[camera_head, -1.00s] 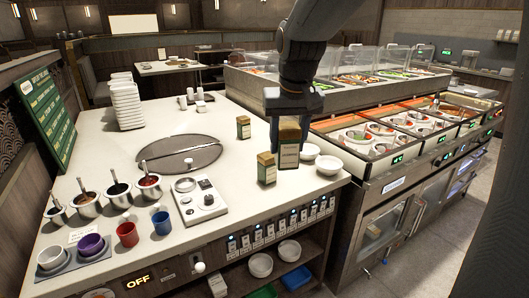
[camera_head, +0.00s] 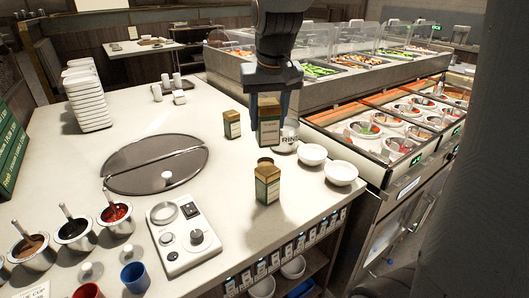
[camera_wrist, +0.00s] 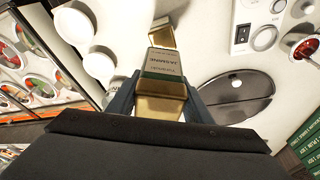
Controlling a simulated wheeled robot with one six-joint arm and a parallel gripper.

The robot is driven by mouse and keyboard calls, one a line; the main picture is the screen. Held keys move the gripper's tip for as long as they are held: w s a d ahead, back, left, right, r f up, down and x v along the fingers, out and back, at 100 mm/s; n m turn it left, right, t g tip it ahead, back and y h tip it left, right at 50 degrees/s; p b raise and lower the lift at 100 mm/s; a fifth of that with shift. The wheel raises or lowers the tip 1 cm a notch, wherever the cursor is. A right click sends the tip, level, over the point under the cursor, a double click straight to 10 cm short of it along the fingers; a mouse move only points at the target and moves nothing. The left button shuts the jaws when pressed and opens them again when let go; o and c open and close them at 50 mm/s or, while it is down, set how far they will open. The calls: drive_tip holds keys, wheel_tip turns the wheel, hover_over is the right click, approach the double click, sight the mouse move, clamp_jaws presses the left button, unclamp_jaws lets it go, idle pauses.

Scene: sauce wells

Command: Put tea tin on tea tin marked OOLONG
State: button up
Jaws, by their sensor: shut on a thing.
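My gripper (camera_head: 270,106) is shut on a tea tin (camera_head: 268,127) with a gold lid and a dark green label, held upright above the counter. In the wrist view the held tin (camera_wrist: 172,68) sits between the two fingers, and its label reads JASMINE. A second green and gold tin (camera_head: 267,186) stands on the counter in front of it, nearer to me. Its gold lid (camera_wrist: 160,32) shows just beyond the held tin in the wrist view. A third tin (camera_head: 232,125) stands farther back to the left. I cannot read the labels on the standing tins.
White bowls (camera_head: 340,173) and a container marked RIN, partly hidden, stand on the right by the food bar (camera_head: 375,130). A round dark metal plate (camera_head: 155,165) and a control box (camera_head: 184,238) lie to the left. Sauce pots (camera_head: 116,217) stand at lower left.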

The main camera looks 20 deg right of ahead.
sight(271, 117)
wheel_tip(271, 117, down, 8)
drive_tip(key=shift+f+p, duration=0.1)
drive_tip(key=shift+p, duration=0.35)
drive_tip(key=shift+s+f, duration=0.1)
drive_tip(key=o, duration=1.2)
drive_tip(key=b+v, duration=0.1)
drive_tip(key=v, duration=1.1)
drive_tip(key=s+f+g, duration=0.1)
drive_tip(key=s+f, duration=0.3)
drive_tip(key=f, duration=0.2)
drive_tip(key=s+f, duration=0.5)
drive_tip(key=f, duration=0.1)
drive_tip(key=s+f+n+g, duration=0.1)
drive_tip(key=s+f, duration=0.4)
drive_tip(key=f, duration=0.2)
drive_tip(key=shift+d+g, duration=0.1)
drive_tip(key=shift+g, duration=0.2)
